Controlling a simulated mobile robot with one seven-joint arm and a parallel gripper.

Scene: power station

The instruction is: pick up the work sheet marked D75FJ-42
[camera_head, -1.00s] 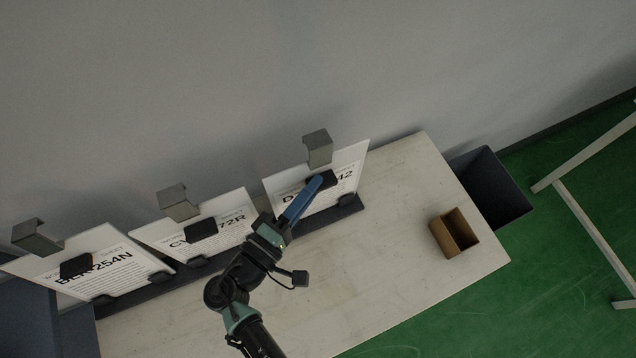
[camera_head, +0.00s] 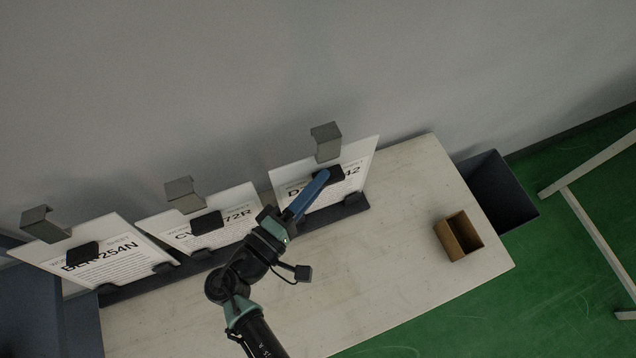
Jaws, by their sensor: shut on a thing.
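The work sheet marked D75FJ-42 (camera_head: 353,158) is a white board leaning upright at the right end of the row, its lower edge at a dark rail on the table. Only "D" and "42" of its mark show; my gripper and a black block on its face hide the middle. My gripper (camera_head: 322,178), with a blue finger, is in front of this sheet, shut at the black block (camera_head: 335,174). The second finger and the exact contact are hidden.
Sheets ending 72R (camera_head: 236,199) and 254N (camera_head: 112,236) stand to the left. Grey brackets (camera_head: 326,143) stick out above the sheets. A small open brown box (camera_head: 447,240) stands on the pale table (camera_head: 390,245), otherwise clear at right. A dark bin (camera_head: 510,190) is beyond.

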